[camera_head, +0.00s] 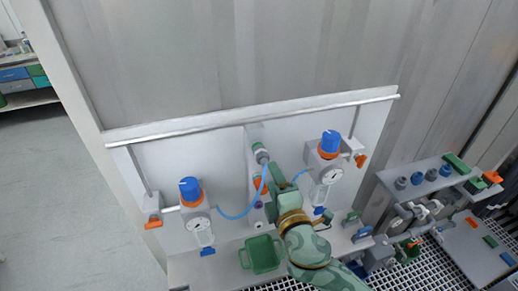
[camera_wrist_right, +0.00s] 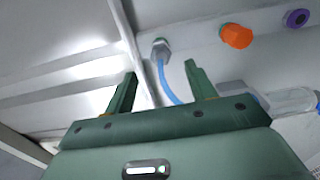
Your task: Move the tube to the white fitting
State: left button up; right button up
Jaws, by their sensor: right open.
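The blue tube (camera_head: 240,214) runs in a loop from the left regulator up to a grey-green fitting (camera_head: 261,153) at the top of a column of ports on the white panel. In the wrist view the tube (camera_wrist_right: 168,88) hangs from that fitting (camera_wrist_right: 160,48), seen beyond and between the fingers. My right gripper (camera_head: 270,190) is open and empty in front of the column; its fingers also show in the wrist view (camera_wrist_right: 160,84). A small white fitting (camera_head: 258,224) appears to be the lowest port. My left gripper is not in view.
An orange port (camera_wrist_right: 236,36) and a purple port (camera_wrist_right: 297,18) lie along the same column. Regulators with blue knobs stand left (camera_head: 190,190) and right (camera_head: 330,143). A green bin (camera_head: 262,254) is below. A shelf of parts (camera_head: 425,175) is at right.

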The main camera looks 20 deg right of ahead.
aim_at(265, 165)
jog(key=shift+w+a, duration=0.2)
jog(key=shift+w, duration=0.1)
jog(key=shift+w+b, duration=0.4)
jog(key=shift+w, duration=3.85)
grip_shut()
jog(key=shift+s+a+f, duration=0.1)
jog(key=shift+s, duration=0.05)
